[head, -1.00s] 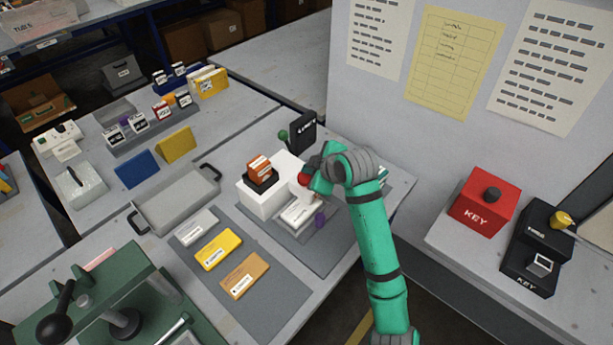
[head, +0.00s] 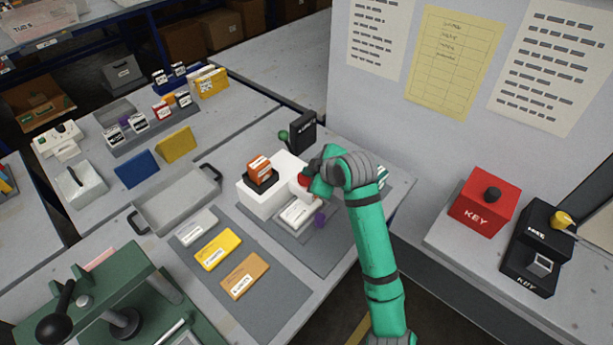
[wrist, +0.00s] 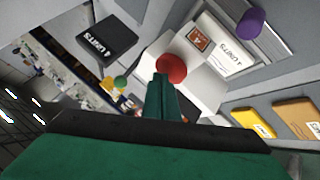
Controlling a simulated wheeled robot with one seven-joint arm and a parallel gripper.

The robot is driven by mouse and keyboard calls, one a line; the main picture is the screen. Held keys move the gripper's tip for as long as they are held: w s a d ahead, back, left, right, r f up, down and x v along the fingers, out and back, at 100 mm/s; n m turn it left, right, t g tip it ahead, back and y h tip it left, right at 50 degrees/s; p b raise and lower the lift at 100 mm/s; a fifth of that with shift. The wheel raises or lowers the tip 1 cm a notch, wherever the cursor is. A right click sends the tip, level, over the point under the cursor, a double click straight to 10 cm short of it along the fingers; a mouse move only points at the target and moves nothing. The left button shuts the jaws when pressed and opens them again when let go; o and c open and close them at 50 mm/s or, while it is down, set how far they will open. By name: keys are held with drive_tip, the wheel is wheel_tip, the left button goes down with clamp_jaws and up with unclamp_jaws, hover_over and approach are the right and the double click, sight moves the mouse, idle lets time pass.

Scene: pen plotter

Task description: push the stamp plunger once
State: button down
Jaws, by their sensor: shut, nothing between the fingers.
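The stamp plunger has a round red knob (head: 304,181) on the right side of the white stamp machine (head: 262,201). In the wrist view the red knob (wrist: 171,68) is just beyond the tips of my gripper (wrist: 160,80). The green fingers are together and empty. The tips overlap the knob's lower edge in the picture; I cannot tell whether they touch it. A white card (wrist: 219,47) with a printed mark lies beside the machine, by a purple knob (wrist: 250,20). In the head view my wrist hides the fingertips.
An orange stamp block (head: 260,169) sits on the machine. A black "4 UNITS" block (wrist: 107,41) and a green knob (wrist: 121,82) stand nearby. White, yellow (head: 218,249) and tan cards lie on a grey mat to the left. A wall panel rises behind my arm.

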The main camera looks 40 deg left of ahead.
sight(309, 179)
drive_tip(key=shift+f, duration=0.8)
idle(0.7)
drive_tip(key=shift+r, duration=1.4)
drive_tip(key=shift+r, duration=0.1)
drive_tip(key=shift+r, duration=2.45)
